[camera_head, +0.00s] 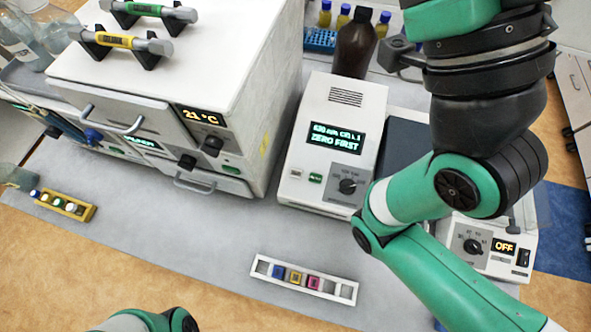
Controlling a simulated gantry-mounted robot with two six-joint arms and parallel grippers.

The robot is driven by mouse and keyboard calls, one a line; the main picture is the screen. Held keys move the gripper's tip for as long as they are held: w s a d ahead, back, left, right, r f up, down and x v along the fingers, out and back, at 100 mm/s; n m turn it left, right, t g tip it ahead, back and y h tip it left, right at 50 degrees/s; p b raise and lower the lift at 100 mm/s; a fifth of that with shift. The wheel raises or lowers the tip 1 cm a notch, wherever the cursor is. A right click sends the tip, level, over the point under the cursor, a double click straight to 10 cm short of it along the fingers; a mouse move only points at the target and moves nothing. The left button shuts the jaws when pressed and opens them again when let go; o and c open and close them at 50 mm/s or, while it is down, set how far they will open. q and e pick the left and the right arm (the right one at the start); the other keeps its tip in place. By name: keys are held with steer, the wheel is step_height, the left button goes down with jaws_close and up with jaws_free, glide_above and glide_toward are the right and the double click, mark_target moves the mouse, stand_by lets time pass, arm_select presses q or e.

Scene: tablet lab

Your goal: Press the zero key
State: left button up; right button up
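The white instrument (333,95) stands near the middle, and its lit display (336,137) reads "ZERO FIRST" on its lower line. Below the display are a small pale key (296,173), a green lit key (316,178) and a black knob (347,186). The key labels are too small to read, so I cannot tell which is the zero key. My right arm crosses the right side, just right of the instrument, with no fingertips showing. Only a bit of my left arm shows at the bottom left, well below the instrument. Neither gripper's fingers are in view.
A white oven-like unit (240,50) showing 21 °C stands left of the instrument. A white rack (345,290) with small coloured blocks lies in front. A yellow rack (65,205) is at left. A box reading OFF (468,258) is at right. Bare bench lies before the instrument.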

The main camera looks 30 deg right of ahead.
jaws_close()
stand_by(1.4)
